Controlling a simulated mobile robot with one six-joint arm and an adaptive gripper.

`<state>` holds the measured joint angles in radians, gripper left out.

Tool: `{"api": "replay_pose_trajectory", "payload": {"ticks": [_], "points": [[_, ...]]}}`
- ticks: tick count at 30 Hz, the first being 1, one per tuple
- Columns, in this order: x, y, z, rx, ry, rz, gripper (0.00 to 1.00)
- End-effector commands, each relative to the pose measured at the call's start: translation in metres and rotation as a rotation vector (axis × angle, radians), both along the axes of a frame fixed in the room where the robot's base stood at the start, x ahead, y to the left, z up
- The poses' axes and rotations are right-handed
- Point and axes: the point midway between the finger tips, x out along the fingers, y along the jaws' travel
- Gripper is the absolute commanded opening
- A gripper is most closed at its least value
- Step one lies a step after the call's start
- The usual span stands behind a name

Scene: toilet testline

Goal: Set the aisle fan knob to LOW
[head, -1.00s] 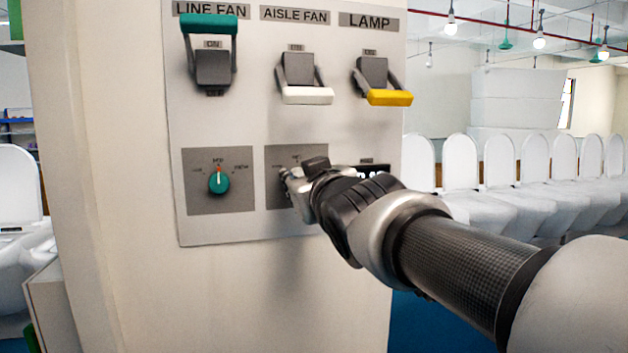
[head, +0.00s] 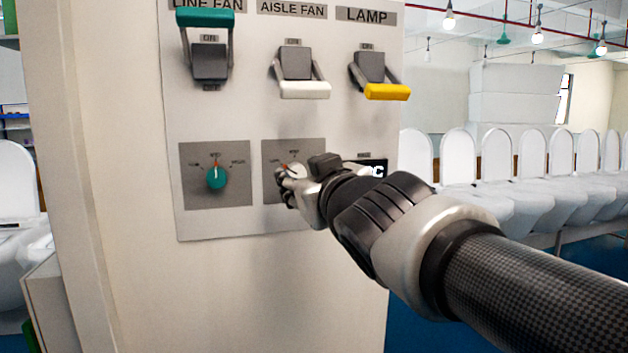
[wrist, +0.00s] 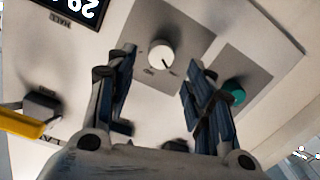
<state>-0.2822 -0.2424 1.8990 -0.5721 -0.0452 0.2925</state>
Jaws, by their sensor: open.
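The white aisle fan knob (head: 297,170) sits on a grey plate under the AISLE FAN label, partly hidden by my gripper in the head view. Its red pointer tips to the upper left, toward the LOW side; whether it lies exactly on the mark I cannot tell. In the wrist view the knob (wrist: 160,53) is fully visible ahead of the fingertips, with its mark toward the lower right in this upside-down view. My gripper (head: 284,181) is open and empty in front of the knob. Its fingers (wrist: 158,62) stand apart and appear clear of the knob.
The teal line fan knob (head: 216,177) is to the left, pointing up. Above are the teal (head: 206,17), white (head: 303,90) and yellow (head: 387,92) switch handles. A dark display (head: 373,168) is right of the gripper. White toilets (head: 490,190) line the right side.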

Motion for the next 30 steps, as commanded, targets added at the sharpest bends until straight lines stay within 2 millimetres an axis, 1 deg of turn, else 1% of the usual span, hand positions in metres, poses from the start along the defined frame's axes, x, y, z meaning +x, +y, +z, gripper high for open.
{"api": "replay_pose_trajectory", "payload": {"ticks": [1, 9, 14, 23, 26, 29, 30], "points": [[-0.009, -0.003, 0.001, -0.002, -0.002, -0.001, 0.48], [-0.025, -0.008, 0.001, 0.000, 0.000, -0.001, 0.48], [-0.028, -0.009, 0.001, 0.000, 0.000, -0.002, 0.48], [-0.028, -0.010, 0.000, 0.000, 0.002, -0.005, 0.48], [-0.031, -0.021, -0.012, 0.001, 0.026, -0.038, 0.48], [-0.039, -0.051, -0.046, 0.002, 0.100, -0.122, 0.48], [-0.045, -0.067, -0.065, 0.001, 0.144, -0.167, 0.48]]}}
